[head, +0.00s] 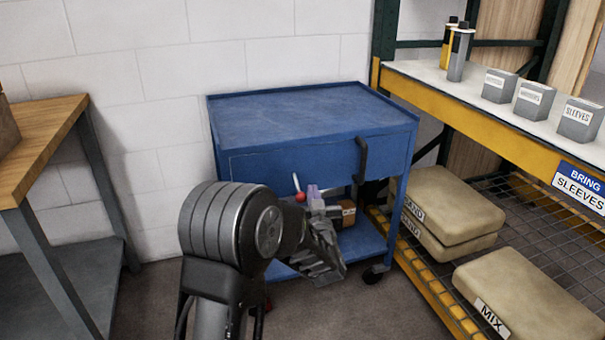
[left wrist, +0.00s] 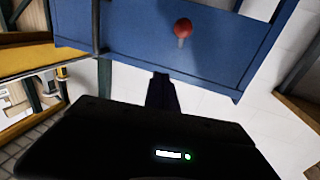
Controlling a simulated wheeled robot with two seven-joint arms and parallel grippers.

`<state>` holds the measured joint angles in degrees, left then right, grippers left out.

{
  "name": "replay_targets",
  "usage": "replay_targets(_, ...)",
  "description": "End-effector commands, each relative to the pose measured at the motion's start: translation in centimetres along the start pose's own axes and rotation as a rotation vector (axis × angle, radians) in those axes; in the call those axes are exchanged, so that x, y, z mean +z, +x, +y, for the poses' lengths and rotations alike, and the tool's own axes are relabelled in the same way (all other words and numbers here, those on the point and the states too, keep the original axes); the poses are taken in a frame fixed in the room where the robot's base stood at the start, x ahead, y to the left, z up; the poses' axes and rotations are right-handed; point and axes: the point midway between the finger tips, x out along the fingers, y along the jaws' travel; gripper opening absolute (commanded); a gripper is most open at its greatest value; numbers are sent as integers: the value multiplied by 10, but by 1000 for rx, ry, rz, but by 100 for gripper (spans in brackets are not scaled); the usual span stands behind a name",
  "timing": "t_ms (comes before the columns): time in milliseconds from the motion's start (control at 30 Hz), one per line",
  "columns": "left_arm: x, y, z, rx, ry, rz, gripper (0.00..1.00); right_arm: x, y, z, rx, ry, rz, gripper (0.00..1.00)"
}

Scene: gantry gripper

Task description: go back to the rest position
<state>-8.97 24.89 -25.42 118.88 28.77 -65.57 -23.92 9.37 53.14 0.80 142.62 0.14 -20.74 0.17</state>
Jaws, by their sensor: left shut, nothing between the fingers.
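My left gripper (head: 322,258) is in front of the blue cart (head: 310,118) in the head view, its fingers shut with nothing between them. In the left wrist view the shut fingers (left wrist: 161,90) point toward the cart's blue surface (left wrist: 130,30). A red ball-ended lever (head: 299,191) shows just above my gripper; the red knob also shows in the left wrist view (left wrist: 183,28). My forearm and gripper hide part of the cart's lower front. My right gripper is in neither view.
A wooden-topped bench (head: 45,140) stands at the left. A yellow-edged rack (head: 470,112) at the right holds grey boxes (head: 533,99) and bottles above, and tan sacks (head: 535,297) below. Some floor (head: 150,300) is clear between bench and cart.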

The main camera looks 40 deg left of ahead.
Motion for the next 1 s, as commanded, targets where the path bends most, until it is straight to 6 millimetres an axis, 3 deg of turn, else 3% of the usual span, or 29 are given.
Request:
replay_targets(733, 0, 0, 0, 0, -4, 0, 0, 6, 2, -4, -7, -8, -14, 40)
replay_targets(867, 27, -6, 19, 77, -61, -101, 0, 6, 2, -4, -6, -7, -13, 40)
replay_targets(1000, 84, -40, 62, 216, -77, -276, 0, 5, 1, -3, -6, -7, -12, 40)
